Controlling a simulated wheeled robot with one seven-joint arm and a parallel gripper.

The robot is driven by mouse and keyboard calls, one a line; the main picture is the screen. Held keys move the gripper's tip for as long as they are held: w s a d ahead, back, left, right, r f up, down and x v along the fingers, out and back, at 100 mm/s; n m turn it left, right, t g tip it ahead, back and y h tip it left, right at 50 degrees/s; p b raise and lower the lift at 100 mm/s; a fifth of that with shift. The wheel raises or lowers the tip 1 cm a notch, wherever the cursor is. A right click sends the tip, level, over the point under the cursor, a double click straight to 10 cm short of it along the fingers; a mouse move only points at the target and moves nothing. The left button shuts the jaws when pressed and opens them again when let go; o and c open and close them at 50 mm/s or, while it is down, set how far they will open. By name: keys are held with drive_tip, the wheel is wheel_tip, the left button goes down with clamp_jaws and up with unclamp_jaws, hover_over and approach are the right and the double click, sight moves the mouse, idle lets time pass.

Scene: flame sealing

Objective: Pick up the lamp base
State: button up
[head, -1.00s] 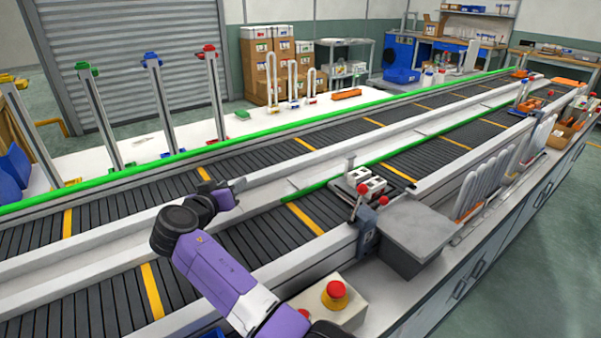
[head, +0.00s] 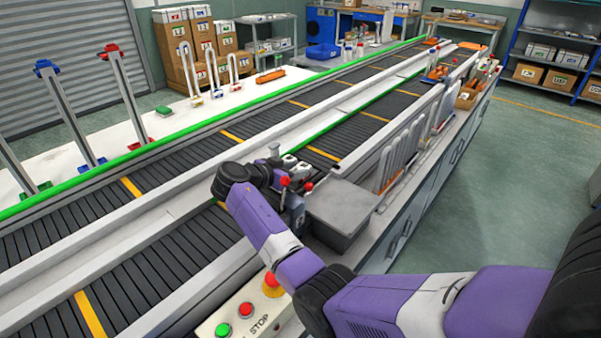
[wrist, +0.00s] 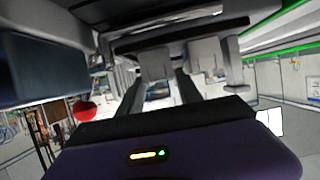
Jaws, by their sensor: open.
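Small white blocks with dark tops, which look like lamp bases (head: 298,168), sit in a fixture beside the near conveyor in the head view. My arm partly covers them. My gripper (head: 270,170) is at the left side of this fixture, and its fingertips are hard to make out there. In the wrist view my gripper (wrist: 180,72) shows two grey fingers apart, with nothing clearly held between them. I cannot make out a lamp base for sure in the wrist view.
Red-knobbed levers (head: 285,182) stand right beside my gripper; a red knob (wrist: 85,111) shows in the wrist view. A grey box (head: 345,205) is to the right. A stop-button panel (head: 245,312) is in front. The conveyor's dark rollers (head: 165,235) to the left are clear.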

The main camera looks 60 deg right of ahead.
drive_tip(key=shift+x, duration=1.25)
clamp_jaws()
drive_tip(key=shift+r, duration=0.1)
